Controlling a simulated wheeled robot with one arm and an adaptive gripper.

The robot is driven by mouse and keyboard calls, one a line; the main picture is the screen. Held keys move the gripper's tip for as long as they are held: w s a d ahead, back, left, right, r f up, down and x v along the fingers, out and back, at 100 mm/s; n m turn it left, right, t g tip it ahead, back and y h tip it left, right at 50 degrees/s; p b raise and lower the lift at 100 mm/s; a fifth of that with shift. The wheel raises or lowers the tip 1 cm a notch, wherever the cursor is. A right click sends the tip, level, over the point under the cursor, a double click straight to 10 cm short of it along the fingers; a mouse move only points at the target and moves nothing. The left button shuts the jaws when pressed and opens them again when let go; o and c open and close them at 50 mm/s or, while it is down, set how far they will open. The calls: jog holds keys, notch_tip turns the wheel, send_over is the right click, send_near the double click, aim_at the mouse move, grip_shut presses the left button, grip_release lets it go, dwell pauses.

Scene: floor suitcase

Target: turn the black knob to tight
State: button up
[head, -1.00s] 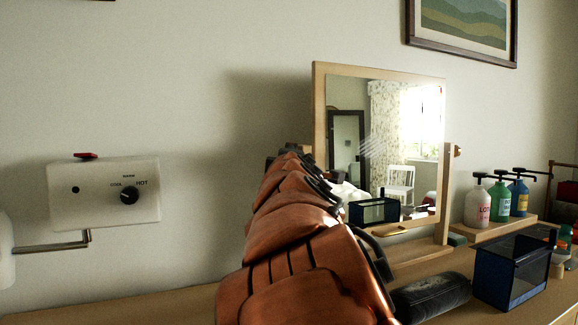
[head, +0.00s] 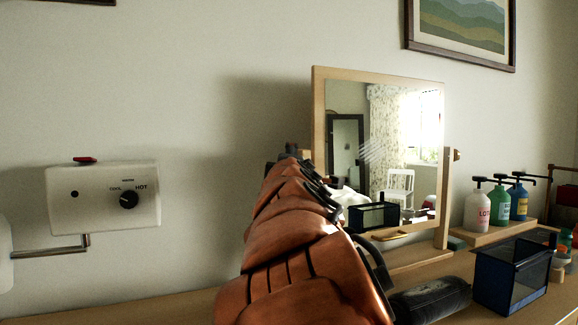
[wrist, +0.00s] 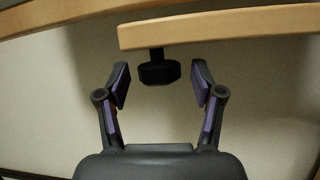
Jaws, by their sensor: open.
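A black knob (wrist: 159,69) sticks out from the edge of a light wooden bar (wrist: 220,27) in the wrist view. My gripper (wrist: 160,83) is open, with one finger on each side of the knob and a gap on both sides. Neither finger touches it. In the head view, my arm covers the lower left side of the wood-framed mirror (head: 319,110), and this black knob cannot be made out there. No tight marking is readable on it.
A white wall box (head: 92,205) at left has another black dial (head: 129,200), marked COOL, WARM and HOT. A dark blue bin (head: 510,280), a black case (head: 432,299) and pump bottles (head: 478,210) stand at right on the wooden top.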

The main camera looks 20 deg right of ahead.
jog(key=v, duration=0.7)
jog(key=shift+s, duration=0.15)
dwell(0.3)
jog(key=s+d+f+m+g+y+p, duration=0.2)
jog(key=s+d+f+m+g+p, duration=0.2)
jog(key=s+f+m+g+p, duration=0.8)
jog(key=s+a+f+g+y+p, duration=0.2)
jog(key=s+a+p, duration=0.4)
jog(key=s, duration=0.6)
jog(key=s+a+f+g+y+p, duration=0.3)
jog(key=s+a+p, duration=0.4)
jog(key=s, duration=0.5)
jog(key=shift+f+g+p, duration=0.5)
jog(key=shift+f+g, duration=0.3)
jog(key=shift+g, duration=0.3)
jog(key=shift+s, duration=0.15)
